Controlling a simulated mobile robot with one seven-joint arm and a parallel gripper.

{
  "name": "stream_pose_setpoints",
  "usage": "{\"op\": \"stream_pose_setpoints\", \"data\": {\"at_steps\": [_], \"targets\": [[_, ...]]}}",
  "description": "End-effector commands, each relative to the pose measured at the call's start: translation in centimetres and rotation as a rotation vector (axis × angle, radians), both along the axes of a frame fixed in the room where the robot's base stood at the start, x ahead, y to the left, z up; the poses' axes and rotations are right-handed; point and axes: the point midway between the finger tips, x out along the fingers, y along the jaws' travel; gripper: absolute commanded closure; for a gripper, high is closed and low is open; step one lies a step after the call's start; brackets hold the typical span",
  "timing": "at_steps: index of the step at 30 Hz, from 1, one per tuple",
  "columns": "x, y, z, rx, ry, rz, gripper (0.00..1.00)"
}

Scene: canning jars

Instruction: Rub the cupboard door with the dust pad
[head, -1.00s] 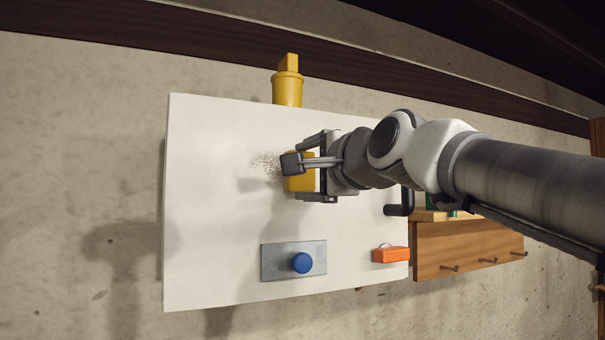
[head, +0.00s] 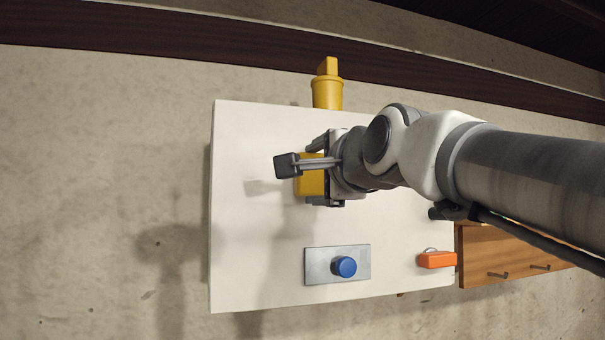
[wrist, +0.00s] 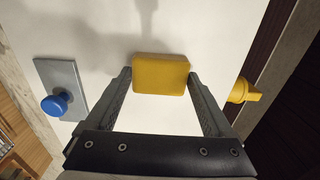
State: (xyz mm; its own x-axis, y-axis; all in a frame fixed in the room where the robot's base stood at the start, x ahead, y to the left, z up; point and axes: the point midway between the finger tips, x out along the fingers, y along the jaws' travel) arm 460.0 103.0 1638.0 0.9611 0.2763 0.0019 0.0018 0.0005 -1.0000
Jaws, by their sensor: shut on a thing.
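The white cupboard door (head: 240,260) fills the middle of the head view and also shows in the wrist view (wrist: 95,30). My gripper (head: 312,174) is in front of its upper middle part. It is shut on the yellow dust pad (head: 313,187), a small block. In the wrist view the pad (wrist: 161,73) sits between the two fingertips, its broad side facing the camera. Whether the pad touches the door cannot be told. A shadow falls on the door beside the pad. I see no speckled dust on the visible part of the door.
A blue knob (head: 343,267) on a grey plate (head: 318,265) is on the lower door. An orange block (head: 437,259) is at the lower right. A yellow fixture (head: 327,92) stands at the top edge. A wooden peg rack (head: 475,268) is at right.

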Motion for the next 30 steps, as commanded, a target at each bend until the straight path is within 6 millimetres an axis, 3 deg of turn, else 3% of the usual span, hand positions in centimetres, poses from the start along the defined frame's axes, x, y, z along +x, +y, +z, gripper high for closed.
{"op": "stream_pose_setpoints", "data": {"at_steps": [8, 14, 20, 30], "targets": [[-0.5, 2.2, 0.0, -0.002, -0.001, -0.002, 0.58], [-0.7, 2.8, 0.1, 0.0, 0.0, 0.0, 0.58], [-0.7, 2.3, 0.4, 0.001, 0.001, 0.001, 0.58], [0.3, -0.3, 0.4, 0.001, 0.001, 0.0, 0.58]]}}
